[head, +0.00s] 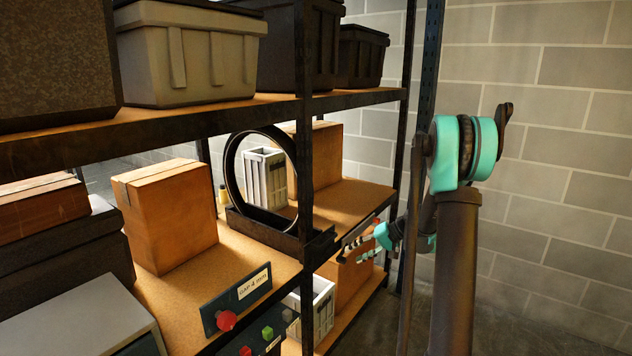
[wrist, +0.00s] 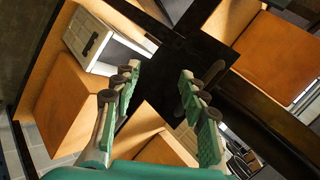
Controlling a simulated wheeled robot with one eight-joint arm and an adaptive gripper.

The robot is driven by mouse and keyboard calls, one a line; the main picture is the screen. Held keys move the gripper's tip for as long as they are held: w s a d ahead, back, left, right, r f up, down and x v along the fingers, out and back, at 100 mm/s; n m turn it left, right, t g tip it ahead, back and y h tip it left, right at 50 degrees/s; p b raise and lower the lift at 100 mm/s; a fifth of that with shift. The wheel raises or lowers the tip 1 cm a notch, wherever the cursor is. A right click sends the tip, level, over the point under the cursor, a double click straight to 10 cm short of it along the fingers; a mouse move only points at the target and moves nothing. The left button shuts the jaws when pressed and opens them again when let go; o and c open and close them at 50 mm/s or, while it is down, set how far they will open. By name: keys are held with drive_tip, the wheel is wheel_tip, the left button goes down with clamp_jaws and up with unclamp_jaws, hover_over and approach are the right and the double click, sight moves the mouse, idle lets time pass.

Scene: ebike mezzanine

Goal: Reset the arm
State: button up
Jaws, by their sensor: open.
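My gripper (head: 355,246) shows in the head view beside the right end of the shelf rack, partly behind my own arm. In the wrist view my gripper (wrist: 158,75) has its teal-padded fingers spread apart, with nothing held between them. A dark shelf part lies beyond the gap between the fingers. My arm rises at the right of the head view, with a teal joint at its top bend. Whether the fingers touch the rack is unclear.
The rack's middle shelf (head: 262,250) holds a cardboard box (head: 165,225), a black ring (head: 232,185) and a white crate (head: 263,181). A panel with a red knob (head: 226,320) is on its front edge. Bins stand above. A block wall (head: 560,150) stands behind at right.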

drive_tip(key=s+d+h, duration=0.2)
drive_tip(key=s+h, duration=0.2)
drive_tip(key=s, duration=1.3)
drive_tip(key=s+d+f+t+h, duration=0.1)
drive_tip(key=s+h, duration=0.4)
drive_tip(key=s, duration=1.2)
drive_tip(key=shift+s+d+n, duration=0.2)
drive_tip(key=shift+d+n, duration=0.2)
drive_tip(key=shift+d, duration=0.25)
drive_tip(key=shift+w, duration=0.1)
